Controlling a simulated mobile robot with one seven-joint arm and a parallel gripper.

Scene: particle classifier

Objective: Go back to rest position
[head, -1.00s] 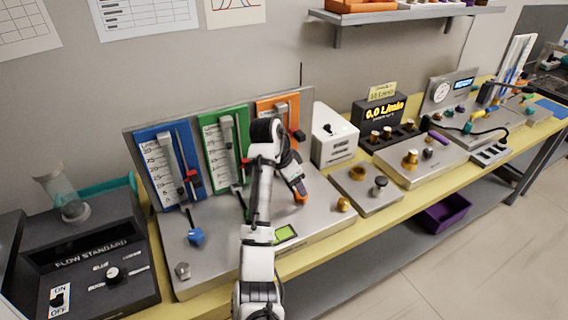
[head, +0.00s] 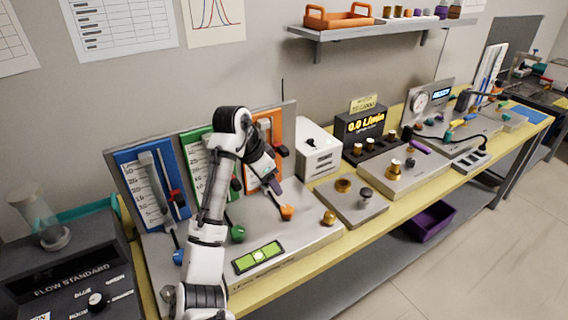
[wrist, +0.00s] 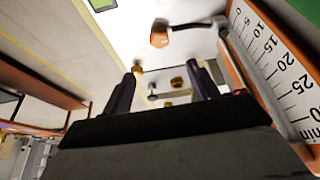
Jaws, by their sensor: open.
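My white arm rises from the bottom of the head view and bends over the instrument panel. My gripper (head: 276,186) is open and hangs in front of the orange flow meter (head: 264,128), just above the orange knob (head: 287,212). In the wrist view my gripper (wrist: 162,84) shows two dark fingers spread apart with nothing between them. The orange knob (wrist: 159,40) is beyond the fingers and looks apart from them. The scale of the orange flow meter (wrist: 282,65) stands close on the right in the wrist view.
The blue (head: 152,185) and green (head: 195,150) flow meters stand left of the orange one, the green partly behind my arm. A white box (head: 318,158) and a metal plate with brass knobs (head: 352,208) stand to the right. A shelf (head: 350,32) hangs above.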

